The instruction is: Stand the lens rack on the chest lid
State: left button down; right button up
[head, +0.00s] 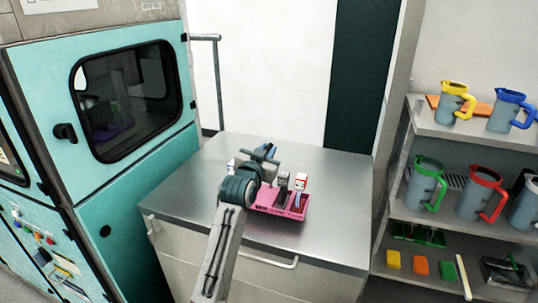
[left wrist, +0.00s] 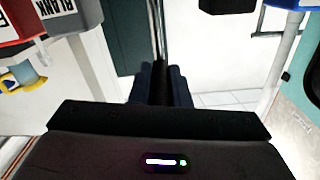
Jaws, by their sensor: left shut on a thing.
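The lens rack is a pink tray (head: 292,211) with several upright pieces in it, one white with a red top (head: 300,184). It is upright over the middle of the grey metal chest lid (head: 205,158); I cannot tell whether it touches the lid. My left gripper (head: 266,153) is over the rack's back left side and is shut on it. The wrist hides the tray's left part. In the left wrist view, the dark fingers (left wrist: 158,84) are close together, and labelled red and grey pieces (left wrist: 70,20) show at the upper left. My right gripper is not in view.
A teal cabinet (head: 150,185) with a dark window stands left of the chest. A shelf (head: 455,136) at the right holds several jugs, coloured blocks and a green rack. The lid's right and front parts are bare. A rail (head: 217,85) stands behind the lid.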

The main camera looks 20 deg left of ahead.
pick_arm(q)
jog(key=shift+w+d+r, duration=0.1)
jog(key=shift+w+d, duration=0.05)
jog(key=shift+w, duration=0.5)
notch_tip(320, 180, down, 4)
jog(key=shift+r+p, duration=0.25)
jog(key=shift+p, duration=0.85)
jog(key=shift+f, duration=0.15)
jog(key=c, duration=1.4)
grip_release()
jog(key=shift+o, duration=0.2)
jog(key=shift+s, duration=0.1)
